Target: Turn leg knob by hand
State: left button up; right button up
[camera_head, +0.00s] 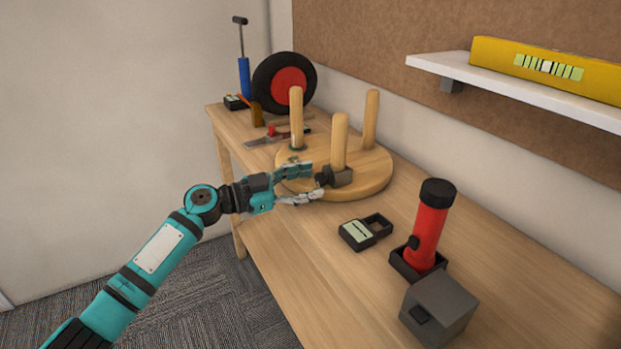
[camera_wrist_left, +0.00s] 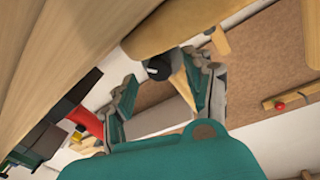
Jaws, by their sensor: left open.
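A round wooden stool seat (camera_head: 375,172) lies upside down on the workbench with three wooden legs pointing up. The front leg (camera_head: 339,140) has a dark block at its base with a black knob (camera_head: 322,179) facing my arm. My left gripper (camera_head: 316,181) is open, one finger on the far side of the knob and one on the near side. In the left wrist view, the black knob (camera_wrist_left: 158,68) shows between the spread fingers of the left gripper (camera_wrist_left: 165,85). I cannot tell whether either finger touches it. My right gripper is out of view.
A small meter (camera_head: 357,235), a red flashlight (camera_head: 430,225) in a black holder and a grey box (camera_head: 438,308) stand on the near bench (camera_head: 310,275). A wheel (camera_head: 285,83), a blue pump and hand tools are behind. A shelf (camera_head: 510,85) holds a yellow level.

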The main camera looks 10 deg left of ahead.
pick_arm(q)
jog(key=shift+w+d, duration=0.25)
jog(key=shift+d, duration=0.2)
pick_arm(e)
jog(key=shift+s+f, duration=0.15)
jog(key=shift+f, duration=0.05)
pick_arm(q)
grip_shut()
jog(key=shift+f+n+b, duration=0.15)
jog(key=shift+n+b, duration=0.45)
jog(key=shift+b, duration=0.2)
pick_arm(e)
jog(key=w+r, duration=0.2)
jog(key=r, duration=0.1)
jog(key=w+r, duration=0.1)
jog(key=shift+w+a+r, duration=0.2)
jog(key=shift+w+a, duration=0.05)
pick_arm(q)
grip_release()
